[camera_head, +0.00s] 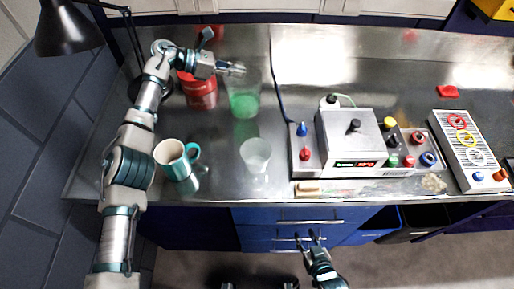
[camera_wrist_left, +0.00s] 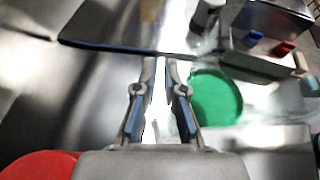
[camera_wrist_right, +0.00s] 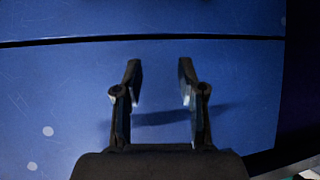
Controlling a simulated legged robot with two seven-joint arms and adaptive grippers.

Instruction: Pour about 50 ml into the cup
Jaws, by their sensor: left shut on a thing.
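A clear container with green liquid (camera_head: 243,103) stands on the steel bench; its green liquid (camera_wrist_left: 215,98) also shows in the left wrist view. My left gripper (camera_head: 238,70) is at the container's upper left side, shut on it; the exact grip on the clear wall is hard to make out. A translucent empty-looking cup (camera_head: 256,157) stands upright nearer the bench's front edge, below and slightly right of the container. A teal mug with a pale inside (camera_head: 173,160) stands left of the cup. My right gripper (camera_head: 311,238) is open and empty before the blue drawers.
A red canister (camera_head: 201,92) stands just left of the green liquid. A control box (camera_head: 350,139) with knobs stands right of the cup, with a blue cable behind. A black lamp (camera_head: 68,32) is at the upper left. Bare steel lies between container and cup.

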